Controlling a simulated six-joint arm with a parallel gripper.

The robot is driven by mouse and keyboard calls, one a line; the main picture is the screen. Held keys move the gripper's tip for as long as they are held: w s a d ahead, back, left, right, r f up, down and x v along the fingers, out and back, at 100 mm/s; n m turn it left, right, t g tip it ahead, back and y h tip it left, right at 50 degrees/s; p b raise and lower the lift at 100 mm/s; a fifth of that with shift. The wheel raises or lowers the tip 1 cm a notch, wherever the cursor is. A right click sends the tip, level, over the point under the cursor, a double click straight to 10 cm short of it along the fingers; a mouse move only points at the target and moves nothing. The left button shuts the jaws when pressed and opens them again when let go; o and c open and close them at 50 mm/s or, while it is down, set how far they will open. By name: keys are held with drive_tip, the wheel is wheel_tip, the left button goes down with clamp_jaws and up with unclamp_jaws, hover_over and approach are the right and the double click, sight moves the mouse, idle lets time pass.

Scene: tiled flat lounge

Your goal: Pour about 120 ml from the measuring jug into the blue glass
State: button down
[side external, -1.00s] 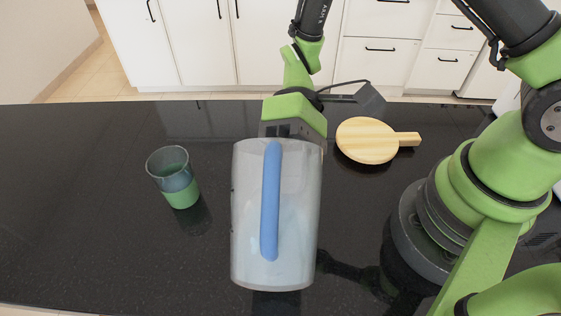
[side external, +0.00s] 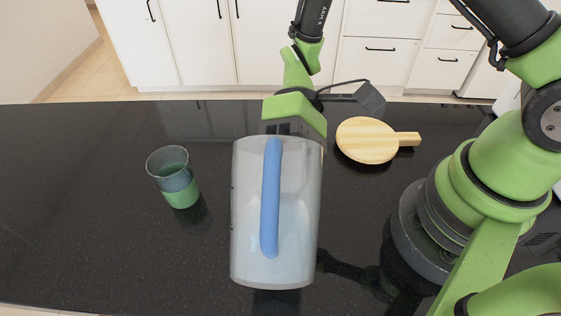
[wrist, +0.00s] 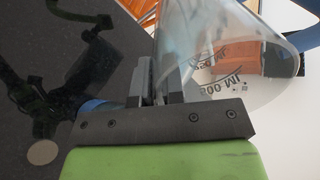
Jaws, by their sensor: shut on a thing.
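The measuring jug (side external: 302,215) is large and clear, with a blue handle (side external: 270,200) facing the side camera. It looks close to upright, and I cannot tell its exact gap above the counter. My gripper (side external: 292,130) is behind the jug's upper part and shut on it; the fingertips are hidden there. In the wrist view, my fingers (wrist: 160,88) meet the jug's clear wall (wrist: 205,45), which bears printed marks. The blue glass (side external: 168,160) stands upright to the left, apart from the jug. Its upper part is blue-tinted and its lower part green. The jug's liquid level is unclear.
A round wooden board (side external: 367,141) with a short handle lies on the dark glossy counter (side external: 90,220), right of my gripper. White cabinets (side external: 200,45) stand behind. The counter left of the glass is clear.

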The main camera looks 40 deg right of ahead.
sight(292, 225)
idle(0.8)
drive_tip(key=shift+t+h, duration=0.4)
drive_tip(key=shift+h, duration=0.1)
drive_tip(key=shift+f+t+h, duration=0.45)
drive_tip(key=shift+t+h, duration=0.15)
drive_tip(key=shift+h, duration=0.1)
drive_tip(key=shift+s+a+f+t+h, duration=0.15)
drive_tip(key=shift+s+a+t+h, duration=0.05)
drive_tip(key=shift+t+h, duration=0.25)
drive_tip(key=s+a+t+h, duration=0.2)
drive_tip(key=t+h, duration=0.1)
drive_tip(key=shift+s+a+f+h, duration=0.2)
drive_tip(key=shift+a+h, duration=0.05)
drive_tip(key=shift+a, duration=0.05)
drive_tip(key=shift+s+a+r+t+h, duration=0.2)
drive_tip(key=shift+s+a+t+h, duration=0.4)
drive_tip(key=shift+t+h, duration=0.4)
drive_tip(key=shift+a, duration=0.15)
drive_tip(key=shift+r, duration=0.1)
